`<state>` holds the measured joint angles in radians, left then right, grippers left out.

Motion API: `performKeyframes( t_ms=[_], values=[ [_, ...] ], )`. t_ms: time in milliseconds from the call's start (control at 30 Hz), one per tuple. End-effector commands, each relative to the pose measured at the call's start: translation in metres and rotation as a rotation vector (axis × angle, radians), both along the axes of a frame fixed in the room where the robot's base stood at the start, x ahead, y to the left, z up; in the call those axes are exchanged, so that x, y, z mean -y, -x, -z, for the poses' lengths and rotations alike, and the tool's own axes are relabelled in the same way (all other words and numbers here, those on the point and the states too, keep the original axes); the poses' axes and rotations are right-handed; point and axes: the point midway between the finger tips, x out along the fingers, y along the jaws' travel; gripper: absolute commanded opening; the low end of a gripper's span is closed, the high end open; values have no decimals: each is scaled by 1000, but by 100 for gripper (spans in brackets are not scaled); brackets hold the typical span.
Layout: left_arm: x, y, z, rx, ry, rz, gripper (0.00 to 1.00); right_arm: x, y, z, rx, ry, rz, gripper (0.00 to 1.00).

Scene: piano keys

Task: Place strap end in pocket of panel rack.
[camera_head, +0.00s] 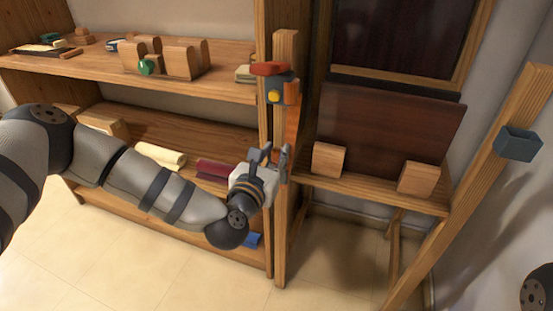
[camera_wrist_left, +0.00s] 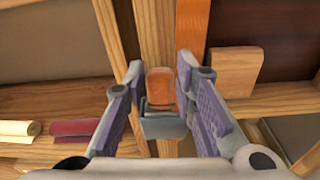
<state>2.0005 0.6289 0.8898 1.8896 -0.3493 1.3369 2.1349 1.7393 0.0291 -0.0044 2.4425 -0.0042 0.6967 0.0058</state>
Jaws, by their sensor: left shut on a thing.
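An orange strap (camera_head: 292,125) hangs down the left wooden post of the panel rack from a buckle (camera_head: 284,92) with a red lever and yellow button. My left gripper (camera_head: 274,153) is low on this post, its fingers on either side of the strap end. In the left wrist view, the orange strap end (camera_wrist_left: 160,82) stands between the fingers, just above a grey piece (camera_wrist_left: 163,124). I cannot tell whether that grey piece is a pocket or part of the strap end. A blue-grey pocket (camera_head: 518,145) is fixed to the right post. My right gripper is out of view.
A dark brown panel (camera_head: 385,125) leans on the rack shelf (camera_head: 375,188) behind two wooden blocks (camera_head: 328,160) (camera_head: 418,178). A wooden shelf unit on the left holds a maroon roll (camera_head: 212,169) and a cream roll (camera_head: 160,155).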

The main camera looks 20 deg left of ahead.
Motion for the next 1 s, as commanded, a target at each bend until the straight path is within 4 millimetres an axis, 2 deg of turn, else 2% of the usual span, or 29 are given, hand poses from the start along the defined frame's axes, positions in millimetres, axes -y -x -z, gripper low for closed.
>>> performKeyframes(
  t_ms=[133, 167, 233, 267, 533, 667, 1000],
  values=[
    [0, 0, -1, 4, 1, -1, 0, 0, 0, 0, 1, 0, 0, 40],
    [0, 0, -1, 3, 1, -1, 27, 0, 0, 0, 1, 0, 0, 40],
    [0, 0, -2, 4, 1, -1, 43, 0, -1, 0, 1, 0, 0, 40],
    [0, 0, -2, 4, 1, -1, 45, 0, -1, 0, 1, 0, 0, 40],
    [0, 0, -2, 4, 1, -1, 45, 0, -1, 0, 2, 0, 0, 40],
    [0, 13, -3, 2, 1, 1, 45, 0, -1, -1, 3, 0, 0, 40],
    [-1, 97, -10, 1, 2, 1, 45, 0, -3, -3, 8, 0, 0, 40]
  ],
)
